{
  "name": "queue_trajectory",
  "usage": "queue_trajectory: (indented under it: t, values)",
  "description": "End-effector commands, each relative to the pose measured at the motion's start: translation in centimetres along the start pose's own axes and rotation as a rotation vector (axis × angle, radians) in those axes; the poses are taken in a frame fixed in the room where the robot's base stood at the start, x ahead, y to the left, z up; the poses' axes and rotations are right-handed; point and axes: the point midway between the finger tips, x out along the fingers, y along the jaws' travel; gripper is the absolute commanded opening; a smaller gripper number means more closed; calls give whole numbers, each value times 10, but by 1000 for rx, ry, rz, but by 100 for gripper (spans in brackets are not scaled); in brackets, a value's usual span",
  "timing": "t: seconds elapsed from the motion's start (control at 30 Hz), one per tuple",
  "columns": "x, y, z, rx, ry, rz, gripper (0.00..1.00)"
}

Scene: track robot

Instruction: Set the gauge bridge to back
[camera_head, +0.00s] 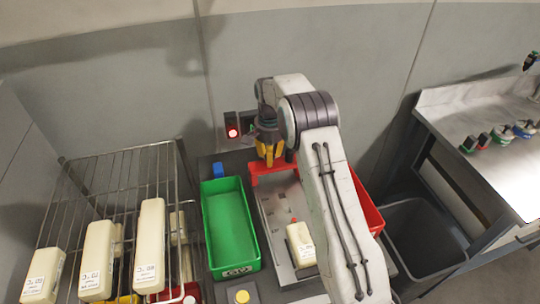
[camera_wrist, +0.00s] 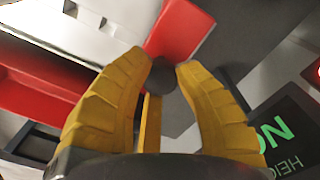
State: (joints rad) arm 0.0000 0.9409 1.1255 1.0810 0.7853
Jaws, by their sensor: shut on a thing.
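The red gauge bridge (camera_head: 262,169) spans the far end of a grey plate (camera_head: 277,206) in the head view. In the wrist view part of the red bridge (camera_wrist: 180,30) shows just beyond my fingertips. My gripper (camera_head: 269,153) has yellow fingers and points down at the bridge. In the wrist view my gripper (camera_wrist: 165,72) is closed around a dark round knob (camera_wrist: 166,77) beside the red part. The right part of the bridge is hidden behind my arm in the head view.
A cream packet (camera_head: 301,246) sits on the plate's near end. A green bin (camera_head: 229,230) is left of the plate, and a red bin (camera_head: 367,205) right. A wire rack (camera_head: 75,210) holds several cream packets. A red lamp (camera_head: 232,131) shows behind.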

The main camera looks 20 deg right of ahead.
Motion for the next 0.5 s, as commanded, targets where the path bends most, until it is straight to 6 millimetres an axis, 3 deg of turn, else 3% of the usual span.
queue_trajectory:
  t: [0.03,0.07,0.37,0.5]
  values:
    - [1,-2,-2,0,6,-6,0]
    - [1,-2,-2,0,6,-6,30]
    - [0,-1,-1,0,5,-5,57]
    - [0,-1,-1,0,5,-5,57]
